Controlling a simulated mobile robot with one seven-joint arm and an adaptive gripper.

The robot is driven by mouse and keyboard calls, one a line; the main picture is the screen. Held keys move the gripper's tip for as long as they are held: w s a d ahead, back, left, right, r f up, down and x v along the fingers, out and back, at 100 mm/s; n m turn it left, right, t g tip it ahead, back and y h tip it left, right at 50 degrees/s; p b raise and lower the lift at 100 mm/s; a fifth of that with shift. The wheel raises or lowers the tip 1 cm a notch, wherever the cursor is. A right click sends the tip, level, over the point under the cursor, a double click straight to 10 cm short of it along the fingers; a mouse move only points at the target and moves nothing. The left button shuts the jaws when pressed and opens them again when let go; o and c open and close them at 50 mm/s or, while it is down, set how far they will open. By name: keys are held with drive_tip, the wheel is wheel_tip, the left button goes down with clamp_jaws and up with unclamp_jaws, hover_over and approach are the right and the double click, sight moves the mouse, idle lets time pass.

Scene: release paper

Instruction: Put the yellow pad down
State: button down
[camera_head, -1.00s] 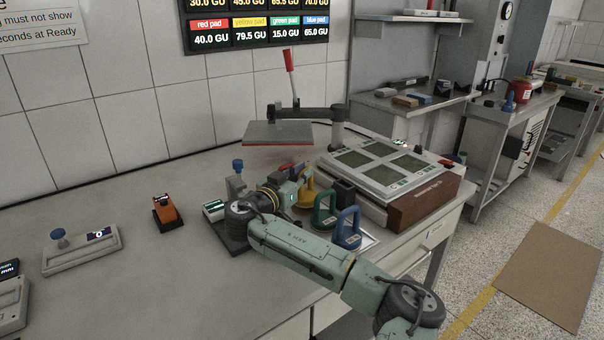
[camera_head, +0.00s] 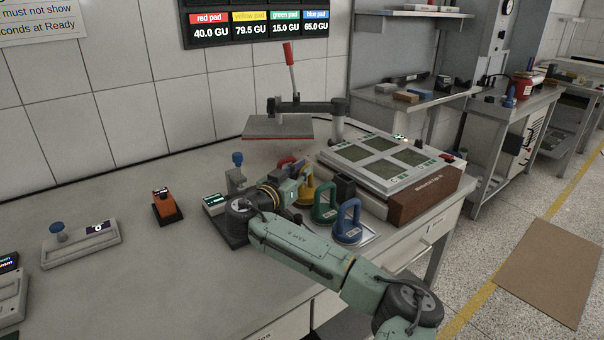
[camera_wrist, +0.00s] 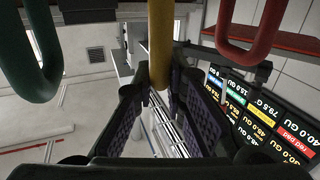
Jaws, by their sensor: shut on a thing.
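The yellow pad (camera_head: 307,188) has a tall loop handle and stands in the row of pads, between the red pad (camera_head: 287,163) and the green pad (camera_head: 325,204). My gripper (camera_wrist: 160,85) is shut on the yellow handle (camera_wrist: 161,40), which runs between the fingers in the wrist view. In the head view my wrist partly covers the pad, and the fingertips are hard to make out. I cannot tell whether its base touches the tray (camera_head: 371,238) below.
The blue pad (camera_head: 348,222) stands in front of the green one. Green (camera_wrist: 30,50) and red (camera_wrist: 252,35) handles flank my gripper closely in the wrist view. A device with a panelled top (camera_head: 430,201) is at right. The table's left middle is mostly clear.

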drive_tip(key=shift+f, duration=0.55)
drive_tip(key=c, duration=1.6)
unclamp_jaws()
drive_tip(key=shift+s+f, duration=0.1)
drive_tip(key=shift+f, duration=0.1)
drive_tip(key=shift+c, duration=0.2)
drive_tip(key=shift+r+p, duration=0.8)
drive_tip(key=shift+p, duration=0.35)
drive_tip(key=s+a+f+b, duration=0.1)
drive_tip(key=s+b, duration=0.1)
drive_tip(key=shift+a+f+b, duration=0.15)
drive_tip(key=shift+a+b, duration=0.05)
drive_tip(key=shift+b, duration=0.15)
drive_tip(key=b+v, duration=0.1)
drive_tip(key=v, duration=0.1)
drive_tip(key=b+v, duration=0.1)
drive_tip(key=v, duration=0.2)
drive_tip(key=r+b+v, duration=0.1)
drive_tip(key=v, duration=0.2)
drive_tip(key=shift+s+r, duration=0.1)
drive_tip(key=shift+s+a+r, duration=0.2)
drive_tip(key=shift+s+a, duration=0.1)
drive_tip(key=shift+s, duration=0.2)
